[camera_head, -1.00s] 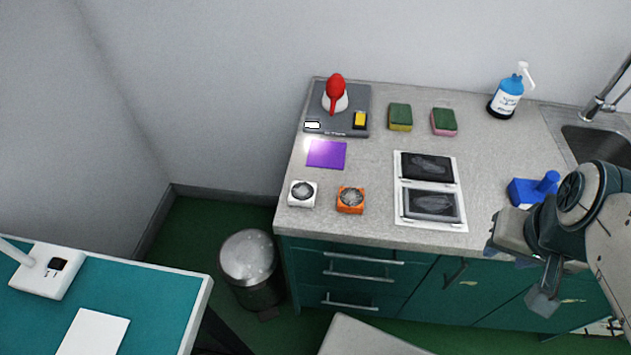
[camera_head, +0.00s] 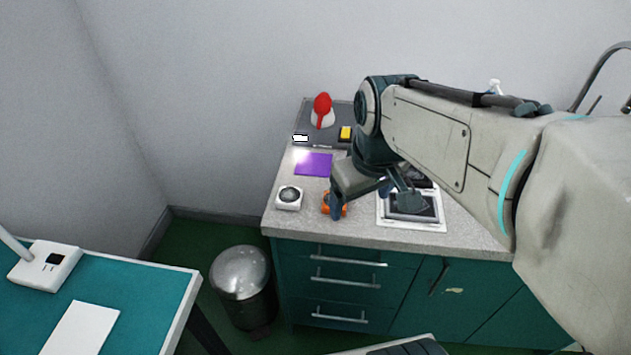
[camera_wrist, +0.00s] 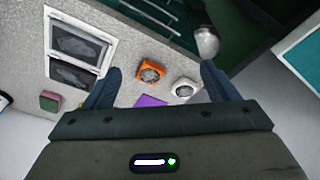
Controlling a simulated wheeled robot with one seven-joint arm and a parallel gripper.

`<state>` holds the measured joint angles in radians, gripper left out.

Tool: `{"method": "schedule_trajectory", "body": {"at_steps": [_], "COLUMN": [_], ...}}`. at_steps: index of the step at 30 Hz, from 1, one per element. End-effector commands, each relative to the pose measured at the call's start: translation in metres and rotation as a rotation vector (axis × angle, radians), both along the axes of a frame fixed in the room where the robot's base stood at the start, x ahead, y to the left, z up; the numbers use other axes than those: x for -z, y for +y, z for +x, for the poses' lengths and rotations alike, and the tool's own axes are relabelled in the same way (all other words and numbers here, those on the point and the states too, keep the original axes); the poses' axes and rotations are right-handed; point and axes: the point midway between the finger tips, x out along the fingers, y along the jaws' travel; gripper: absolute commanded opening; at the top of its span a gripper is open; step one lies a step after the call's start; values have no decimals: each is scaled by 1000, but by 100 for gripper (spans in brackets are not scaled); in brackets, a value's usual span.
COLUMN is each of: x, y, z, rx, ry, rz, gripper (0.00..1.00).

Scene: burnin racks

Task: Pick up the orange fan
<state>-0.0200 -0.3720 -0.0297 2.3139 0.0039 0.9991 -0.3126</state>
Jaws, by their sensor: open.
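The orange fan (camera_head: 327,203) sits on the grey countertop near its front edge, partly hidden behind my gripper in the head view. In the wrist view the orange fan (camera_wrist: 150,72) shows whole, a square orange frame with a grey round centre, lying between my two fingers and beyond their tips. My gripper (camera_head: 372,208) is open and empty above the counter, over and just right of the fan in the head view. It also shows in the wrist view (camera_wrist: 162,68). I see no contact between fingers and fan.
A white fan (camera_head: 289,197) stands close left of the orange one. A purple square (camera_head: 313,164) lies behind them. A white-framed panel (camera_head: 412,224) lies to the right, partly under my gripper.

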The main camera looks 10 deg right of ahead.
Motion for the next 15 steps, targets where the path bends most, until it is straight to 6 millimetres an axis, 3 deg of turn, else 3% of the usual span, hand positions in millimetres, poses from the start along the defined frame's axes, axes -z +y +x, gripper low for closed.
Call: {"method": "schedule_trajectory", "body": {"at_steps": [3, 9, 15], "x": [10, 21, 31], "y": [0, 1, 1], "z": [46, 112, 152], "rx": [-237, -623, -871], "ry": [52, 124, 168], "rz": [-37, -82, -102], "gripper": [80, 80, 80]}}
